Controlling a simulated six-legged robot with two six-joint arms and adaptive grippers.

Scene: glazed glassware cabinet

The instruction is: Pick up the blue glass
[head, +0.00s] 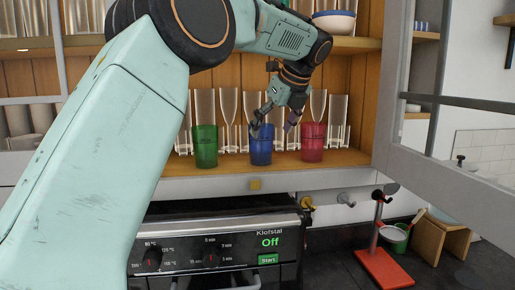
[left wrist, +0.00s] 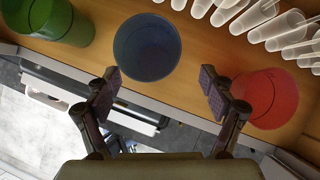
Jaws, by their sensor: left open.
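The blue glass (head: 261,150) stands upright on the cabinet shelf between a green glass (head: 205,147) and a red glass (head: 312,143). My left gripper (head: 275,122) is above and in front of it, pointing down, and partly hides its rim. In the left wrist view the blue glass (left wrist: 147,48) lies beyond the fingertips, nearer the left finger. My left gripper (left wrist: 160,83) is open, with nothing between its fingers. The right finger is close to the red glass (left wrist: 266,97). The green glass (left wrist: 62,20) is at the upper left. My right gripper is not in view.
A white-framed glazed door (head: 432,140) stands open at the right. An upper shelf (head: 355,44) holds a bowl (head: 334,22). An oven (head: 215,250) is below the shelf.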

